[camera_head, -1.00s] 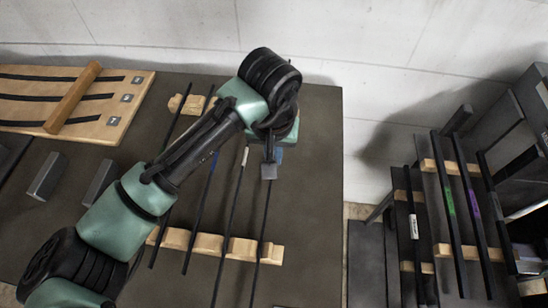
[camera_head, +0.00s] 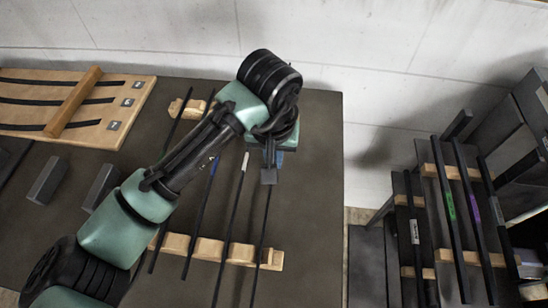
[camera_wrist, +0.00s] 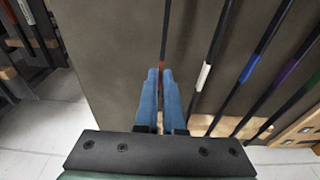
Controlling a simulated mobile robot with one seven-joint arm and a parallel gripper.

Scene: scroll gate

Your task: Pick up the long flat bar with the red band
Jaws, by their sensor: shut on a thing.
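My gripper (camera_head: 268,176) is shut on a long dark flat bar (camera_head: 265,215) at the right of the table's row of bars. In the wrist view its blue fingertips (camera_wrist: 160,75) stand close together, with the bar (camera_wrist: 166,25) running up between and beyond them. A dull red band (camera_wrist: 163,66) shows on the bar right at the fingertips. In the head view the band is hidden by the gripper. The bar's lower part passes over the notched wooden support (camera_head: 272,257); I cannot tell whether it touches it.
A white-banded bar (camera_head: 237,195) and a blue-banded bar (camera_head: 203,205) lie close to the left. A rack (camera_head: 428,172) with several banded bars stands at the right. A wooden board (camera_head: 135,83) and two dark blocks (camera_head: 48,180) are on the table's left side.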

